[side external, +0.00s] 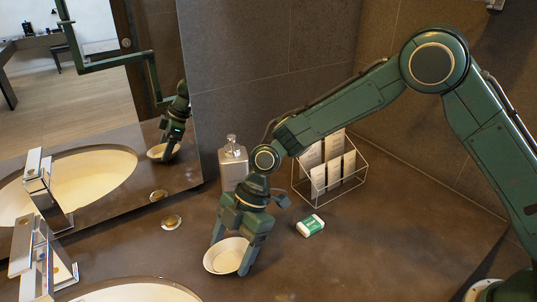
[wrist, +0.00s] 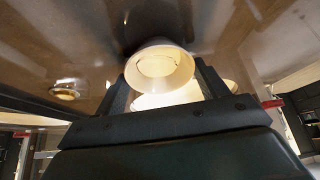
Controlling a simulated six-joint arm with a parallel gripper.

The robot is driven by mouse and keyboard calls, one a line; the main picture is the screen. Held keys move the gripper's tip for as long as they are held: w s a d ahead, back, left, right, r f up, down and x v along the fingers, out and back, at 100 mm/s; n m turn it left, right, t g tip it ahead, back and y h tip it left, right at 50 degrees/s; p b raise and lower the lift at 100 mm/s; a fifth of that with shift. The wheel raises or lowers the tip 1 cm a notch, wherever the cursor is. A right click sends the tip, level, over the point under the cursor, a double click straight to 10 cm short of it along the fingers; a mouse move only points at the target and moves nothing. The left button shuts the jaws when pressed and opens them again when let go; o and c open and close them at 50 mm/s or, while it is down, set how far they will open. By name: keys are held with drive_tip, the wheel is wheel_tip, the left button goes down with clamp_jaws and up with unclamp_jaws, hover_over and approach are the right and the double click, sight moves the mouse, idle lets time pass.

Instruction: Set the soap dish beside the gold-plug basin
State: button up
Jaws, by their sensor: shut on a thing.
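The soap dish is a small round cream-white dish (side external: 222,262). My gripper (side external: 232,258) points down and is shut on it, with a finger at either side. The dish also shows between the fingers in the wrist view (wrist: 160,62). It is low over the brown counter; I cannot tell whether it touches. A cream basin (side external: 135,293) is at the bottom left of the side view, left of the dish and cut off by the frame. Its plug is not visible. A small gold disc (side external: 172,222) lies on the counter, and shows in the wrist view (wrist: 65,92).
A chrome tap (side external: 45,262) stands by the basin. A soap dispenser (side external: 233,163) and a wire rack of cards (side external: 331,172) stand behind my gripper. A green-and-white box (side external: 311,226) lies to the right. A mirror (side external: 95,110) borders the left. The right counter is clear.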

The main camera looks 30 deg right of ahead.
drive_tip(key=o, duration=1.1)
drive_tip(key=shift+f, duration=0.1)
drive_tip(key=shift+o, duration=0.2)
drive_tip(key=v, duration=1.2)
